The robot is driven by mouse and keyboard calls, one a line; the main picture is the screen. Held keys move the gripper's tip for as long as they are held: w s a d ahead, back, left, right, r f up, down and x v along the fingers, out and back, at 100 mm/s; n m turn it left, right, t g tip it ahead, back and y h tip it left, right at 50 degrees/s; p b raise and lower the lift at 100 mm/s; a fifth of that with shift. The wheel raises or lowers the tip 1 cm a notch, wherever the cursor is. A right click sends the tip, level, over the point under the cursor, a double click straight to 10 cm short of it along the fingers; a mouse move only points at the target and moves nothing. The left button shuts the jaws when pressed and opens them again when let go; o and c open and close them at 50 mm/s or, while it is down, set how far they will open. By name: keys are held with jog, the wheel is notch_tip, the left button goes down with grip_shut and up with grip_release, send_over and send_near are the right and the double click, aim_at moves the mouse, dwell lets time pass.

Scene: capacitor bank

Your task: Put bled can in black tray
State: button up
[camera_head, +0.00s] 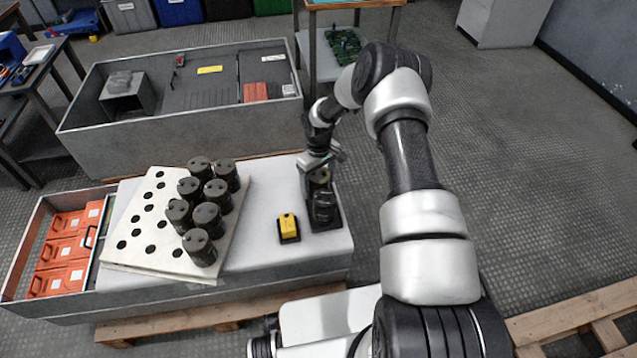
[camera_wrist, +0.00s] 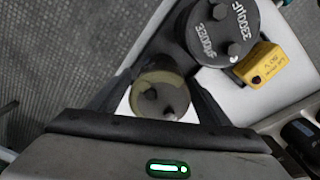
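The black tray (camera_head: 333,224) lies at the right end of the table. A dark can (camera_head: 323,209) with white lettering stands in its front part; in the wrist view this can (camera_wrist: 222,30) is marked 3300µF. My gripper (camera_head: 319,172) is over the back part of the tray, pointing down. A second can (camera_wrist: 160,97) with an olive-tinted side is between my fingertips (camera_wrist: 160,88), which appear to touch its sides. This can sits close beside the lettered can. I cannot tell if its base touches the tray.
A yellow meter (camera_head: 288,227) lies left of the tray and also shows in the wrist view (camera_wrist: 270,65). A white perforated rack (camera_head: 130,245) holds several dark cans (camera_head: 207,218). A crate of orange boxes (camera_head: 62,255) is at far left. The grey cabinet (camera_head: 180,150) stands behind.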

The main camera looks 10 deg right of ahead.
jog(key=shift+s+f, duration=0.1)
jog(key=s+r+t+h+p, duration=0.1)
jog(key=s+r+p, duration=0.1)
jog(key=r, duration=1.4)
jog(key=s+r+p, duration=0.1)
jog(key=r+p, duration=0.1)
jog(key=r, duration=1.4)
jog(key=s+r+m+t, duration=0.1)
jog(key=s+r+m, duration=0.1)
jog(key=s+r, duration=0.8)
jog(key=s+r+m+t, duration=0.1)
jog(key=s+r, duration=0.2)
jog(key=s, duration=0.4)
jog(key=s+r+m+t+y, duration=0.1)
jog(key=s+r+m, duration=0.15)
jog(key=s, duration=0.35)
jog(key=s+r+t, duration=0.2)
jog(key=s+r, duration=0.2)
jog(key=s, duration=0.3)
notch_tip(320, 180, up, 24)
jog(key=p, duration=2.4)
jog(key=shift+f, duration=0.25)
